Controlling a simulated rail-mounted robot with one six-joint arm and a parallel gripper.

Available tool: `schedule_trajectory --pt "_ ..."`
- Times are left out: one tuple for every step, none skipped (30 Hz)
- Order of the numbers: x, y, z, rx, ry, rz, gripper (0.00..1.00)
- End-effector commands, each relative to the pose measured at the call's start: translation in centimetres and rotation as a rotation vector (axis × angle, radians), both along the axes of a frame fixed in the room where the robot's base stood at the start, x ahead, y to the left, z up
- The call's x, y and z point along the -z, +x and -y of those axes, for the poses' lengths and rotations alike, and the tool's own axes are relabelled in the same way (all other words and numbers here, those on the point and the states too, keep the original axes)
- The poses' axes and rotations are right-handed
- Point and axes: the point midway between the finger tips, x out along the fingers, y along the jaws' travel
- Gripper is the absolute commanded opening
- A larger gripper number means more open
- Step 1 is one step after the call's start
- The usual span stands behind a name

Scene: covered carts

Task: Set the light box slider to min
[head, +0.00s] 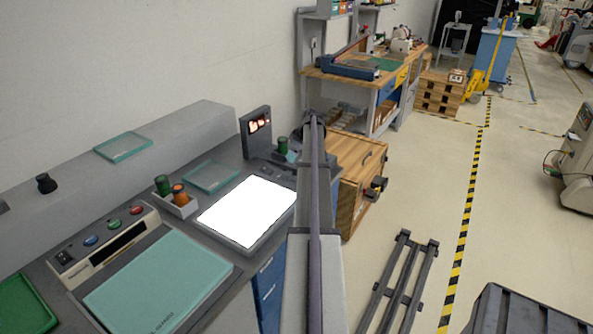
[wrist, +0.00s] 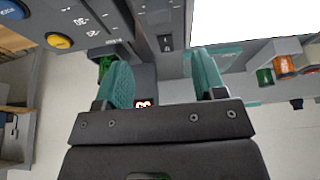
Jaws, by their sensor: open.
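The light box (head: 248,211) lies on the grey bench in the head view, its white panel brightly lit. My arm crosses its right side. In the wrist view part of the lit panel of the light box (wrist: 245,18) shows at the upper right. A small dark switch-like part (wrist: 166,42) sits on the grey frame left of the panel; I cannot tell whether it is the slider or how it is set. My gripper (wrist: 162,62) is open, with two teal fingers apart and nothing clearly between them. In the head view its fingers are not clear behind my arm.
A display unit (head: 256,130) stands behind the light box, with a green jar (head: 283,146) nearby. Left are a holder with jars (head: 178,204) and a device with a teal plate (head: 158,282). A panel with blue and yellow buttons (wrist: 58,40) is close to my gripper's left.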

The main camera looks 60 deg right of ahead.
Motion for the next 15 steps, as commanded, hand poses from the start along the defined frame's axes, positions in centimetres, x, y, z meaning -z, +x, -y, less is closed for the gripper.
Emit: schedule_trajectory --pt "0.2 0.0 0.1 0.001 0.0 -0.001 0.64" --pt "0.5 0.1 0.0 0.001 0.0 -0.001 0.64" --pt "0.9 0.2 0.0 0.001 0.0 -0.001 0.64" --pt "1.3 0.3 0.0 0.001 0.0 -0.001 0.64" --pt "1.8 0.5 0.0 0.001 0.0 -0.001 0.64" --pt "2.5 0.8 0.0 0.001 0.0 -0.001 0.64" --pt "3.1 1.0 0.0 0.001 0.0 -0.001 0.64" --pt "3.8 1.2 0.0 0.0 0.0 -0.001 0.64" --pt "4.8 1.6 0.0 0.001 0.0 -0.001 0.64" --pt "5.5 1.8 0.0 0.001 0.0 -0.001 0.64" --pt "6.2 2.1 0.0 0.001 0.0 -0.001 0.64" --pt "7.2 2.5 0.0 0.002 0.001 -0.001 0.64" --pt "7.9 2.8 0.0 0.002 0.001 -0.001 0.64" --pt "8.5 3.0 -0.1 0.002 0.001 -0.001 0.64" --pt "9.2 3.4 -0.1 0.002 0.001 -0.002 0.64"
